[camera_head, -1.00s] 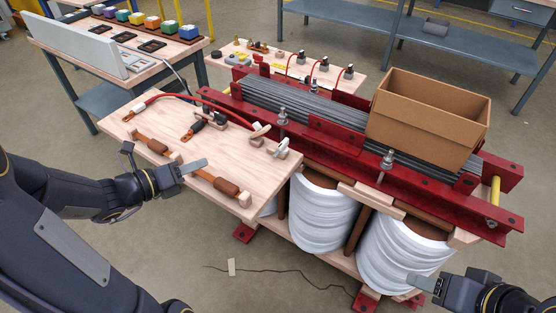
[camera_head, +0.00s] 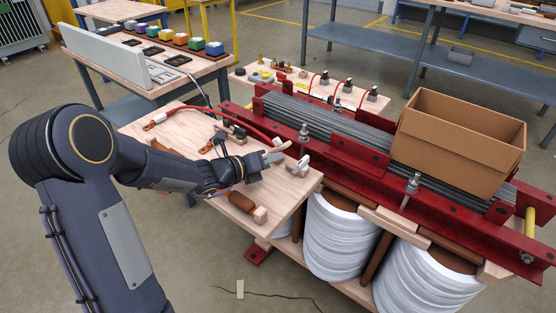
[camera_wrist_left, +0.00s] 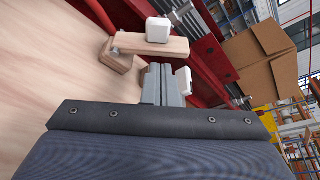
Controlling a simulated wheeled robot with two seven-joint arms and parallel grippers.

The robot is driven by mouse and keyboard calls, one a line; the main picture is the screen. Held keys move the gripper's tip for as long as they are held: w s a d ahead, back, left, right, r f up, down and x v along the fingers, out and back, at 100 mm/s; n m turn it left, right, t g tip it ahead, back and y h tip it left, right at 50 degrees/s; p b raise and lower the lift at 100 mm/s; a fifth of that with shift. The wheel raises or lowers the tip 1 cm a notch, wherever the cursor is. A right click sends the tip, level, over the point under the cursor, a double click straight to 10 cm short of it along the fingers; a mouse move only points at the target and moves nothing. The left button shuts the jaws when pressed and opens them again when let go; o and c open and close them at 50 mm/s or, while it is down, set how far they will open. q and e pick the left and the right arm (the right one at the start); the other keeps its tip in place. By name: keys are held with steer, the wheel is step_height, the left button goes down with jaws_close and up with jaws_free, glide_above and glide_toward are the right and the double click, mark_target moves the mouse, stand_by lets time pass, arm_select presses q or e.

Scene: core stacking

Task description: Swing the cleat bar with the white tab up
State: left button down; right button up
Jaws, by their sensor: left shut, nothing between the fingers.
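The cleat bar (camera_wrist_left: 155,47) is a short pale wooden bar on a wooden block, with a white tab (camera_wrist_left: 158,30) on it in the left wrist view. In the head view the bar (camera_head: 275,149) is at the board's right edge, partly hidden by my left gripper (camera_head: 274,158). In the left wrist view my left gripper (camera_wrist_left: 160,70) is shut and empty, its fingertips just below the bar's edge; I cannot tell whether they touch. A second white piece (camera_head: 302,164) stands right of the fingers. My right gripper is out of view.
The wooden board (camera_head: 285,200) carries a red cable (camera_head: 200,107) and a brown-handled part (camera_head: 242,201). The red-framed core (camera_head: 345,157) lies close on the right, with a cardboard box (camera_head: 460,140) on it. Open floor is at the lower left.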

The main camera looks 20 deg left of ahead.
mark_target(273, 140)
arm_select(q)
steer(key=shift+x, duration=0.95)
steer(key=shift+a+r+n+p, duration=0.1)
steer(key=shift+r+n+p, duration=0.2)
steer(key=shift+p, duration=0.2)
steer(key=shift+a+r+n+h+p, duration=0.1)
steer(key=shift+r+n+h+p, duration=0.15)
steer(key=shift+p, duration=0.6)
steer(key=n+p, duration=0.1)
steer(key=p, duration=0.1)
steer(key=a+r+n+h+p, duration=0.1)
steer(key=n+p, duration=0.1)
steer(key=p, duration=0.1)
steer(key=w+a+n+t+h+p, duration=0.1)
steer(key=n+p, duration=0.1)
steer(key=p, duration=0.1)
steer(key=shift+a+r+n, duration=0.15)
steer(key=shift+r+n, duration=0.1)
steer(key=shift+r, duration=0.1)
steer(key=shift+w+a+p, duration=0.2)
steer(key=shift+a+p, duration=0.5)
steer(key=shift+p, duration=0.6)
steer(key=shift+a, duration=0.2)
